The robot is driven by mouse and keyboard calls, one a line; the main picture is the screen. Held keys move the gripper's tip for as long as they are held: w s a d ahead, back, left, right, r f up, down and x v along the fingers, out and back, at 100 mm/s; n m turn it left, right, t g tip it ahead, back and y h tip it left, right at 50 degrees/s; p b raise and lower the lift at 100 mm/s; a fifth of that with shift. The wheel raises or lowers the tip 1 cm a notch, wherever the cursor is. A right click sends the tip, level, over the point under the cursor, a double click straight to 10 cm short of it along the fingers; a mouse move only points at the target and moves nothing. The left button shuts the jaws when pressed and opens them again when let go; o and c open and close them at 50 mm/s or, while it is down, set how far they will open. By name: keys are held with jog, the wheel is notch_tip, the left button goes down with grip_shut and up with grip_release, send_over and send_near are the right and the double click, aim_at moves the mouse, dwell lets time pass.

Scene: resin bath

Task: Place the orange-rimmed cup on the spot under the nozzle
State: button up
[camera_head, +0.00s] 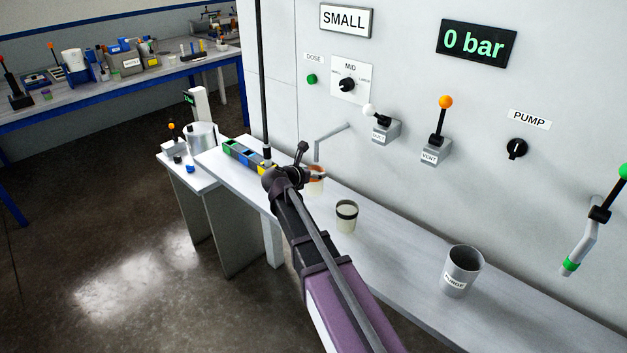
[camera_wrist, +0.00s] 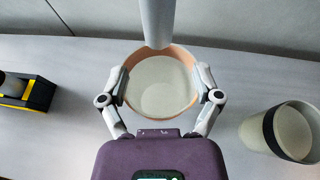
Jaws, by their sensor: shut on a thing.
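The orange-rimmed cup (camera_head: 316,184) is at the shelf below the nozzle (camera_head: 318,151), partly hidden by my gripper (camera_head: 316,176). In the wrist view the cup (camera_wrist: 160,108) is upright, with pale material inside. My gripper (camera_wrist: 161,92) is shut on it, one finger on each side. The nozzle (camera_wrist: 156,22) comes down in front of the cup's far rim, its end appearing over the cup's far edge. I cannot tell whether the cup's base touches the shelf. The spot is hidden.
A dark-rimmed cup (camera_head: 346,217) stands to the right, also in the wrist view (camera_wrist: 290,130). A grey PURGE container (camera_head: 462,271) stands farther right on the shelf (camera_head: 400,262). A row of coloured bins (camera_head: 238,152) is at left. Levers line the wall; the display reads 0 bar.

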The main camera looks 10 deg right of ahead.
aim_at(316, 180)
dwell(0.3)
jog(key=shift+w+d, duration=0.15)
jog(key=shift+d, duration=0.05)
jog(key=shift+w+d+f+b, duration=0.3)
jog(key=shift+d+f+b, duration=0.05)
jog(key=shift+f+b, duration=1.4)
jog(key=shift+f, duration=0.15)
jog(key=o, duration=0.7)
